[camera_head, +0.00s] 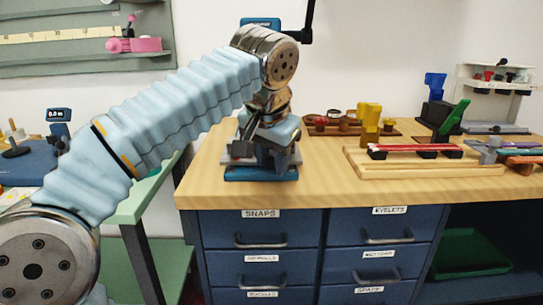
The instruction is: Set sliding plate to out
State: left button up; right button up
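A blue press-like device (262,174) stands at the left end of the wooden counter, mostly hidden behind my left arm and gripper. Its blue base shows below the gripper, and its blue top and a black lever (308,22) show above my wrist. A pale plate edge (238,160) shows just above the base at the left; I cannot tell for sure that it is the sliding plate or how far out it is. My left gripper (266,142) points down right at the front of the device. Its fingers blend with the device, so their opening and any contact are unclear. My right gripper is out of view.
The wooden counter (325,189) carries a wooden rack with a red strip (415,149), a yellow block (369,118), a dark tray with small pots (325,125) and a green-handled tool (452,118). Labelled blue drawers (262,226) are below. A green-topped table (143,197) stands left.

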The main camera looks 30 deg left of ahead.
pick_arm(q)
jog(key=o, duration=0.3)
jog(key=shift+r, duration=0.15)
jog(key=p+v, duration=0.4)
jog(key=v, duration=0.9)
jog(key=shift+s+r, duration=0.15)
jog(key=shift+r, duration=0.1)
jog(key=shift+d, duration=0.1)
